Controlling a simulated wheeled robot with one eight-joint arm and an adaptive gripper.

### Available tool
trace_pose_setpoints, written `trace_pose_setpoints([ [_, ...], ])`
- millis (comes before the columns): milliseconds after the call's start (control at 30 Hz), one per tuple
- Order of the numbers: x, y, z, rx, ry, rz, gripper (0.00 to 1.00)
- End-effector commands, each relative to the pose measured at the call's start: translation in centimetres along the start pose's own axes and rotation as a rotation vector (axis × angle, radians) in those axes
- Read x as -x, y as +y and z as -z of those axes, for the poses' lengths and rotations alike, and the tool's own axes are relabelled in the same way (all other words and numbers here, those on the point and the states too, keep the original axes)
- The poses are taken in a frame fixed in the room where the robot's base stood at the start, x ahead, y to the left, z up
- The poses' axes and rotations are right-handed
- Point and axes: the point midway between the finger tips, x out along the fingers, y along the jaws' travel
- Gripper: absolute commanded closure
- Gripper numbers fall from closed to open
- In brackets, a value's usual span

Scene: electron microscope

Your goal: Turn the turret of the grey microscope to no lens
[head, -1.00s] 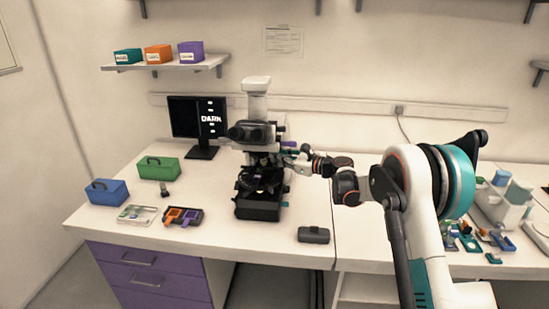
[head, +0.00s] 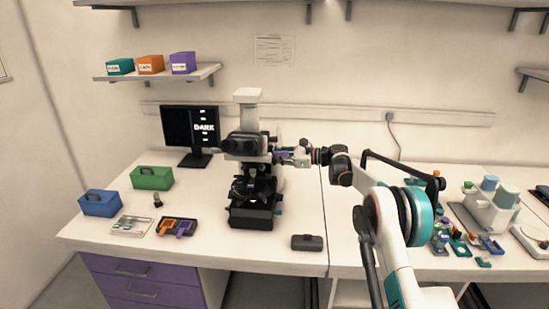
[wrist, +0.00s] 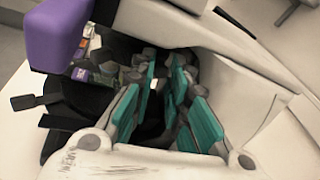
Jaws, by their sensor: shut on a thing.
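The grey microscope (head: 245,145) stands on the bench, with black eyepieces, a pale top and a dark stage and base. Its turret (head: 256,168) sits under the head, small and partly hidden. My gripper (head: 279,158) reaches in from the right, close under the head. In the wrist view, the teal-padded fingers (wrist: 160,92) are near each other, shut on a dark part at the turret. The fingers largely hide that part, and I cannot tell which lens position is set. A purple block (wrist: 60,32) is beside the fingers at upper left.
Green (head: 151,178) and blue (head: 100,203) boxes and a tray with orange and purple pieces (head: 178,227) lie to the left. A dark box (head: 308,242) lies in front.

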Motion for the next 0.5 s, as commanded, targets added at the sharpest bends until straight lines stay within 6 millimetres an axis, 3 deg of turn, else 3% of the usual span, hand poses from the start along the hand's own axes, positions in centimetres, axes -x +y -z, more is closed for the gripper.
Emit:
trace_pose_setpoints([
  [500, -0.48, -0.38, -0.11, 0.013, -0.002, -0.074, 1.0],
])
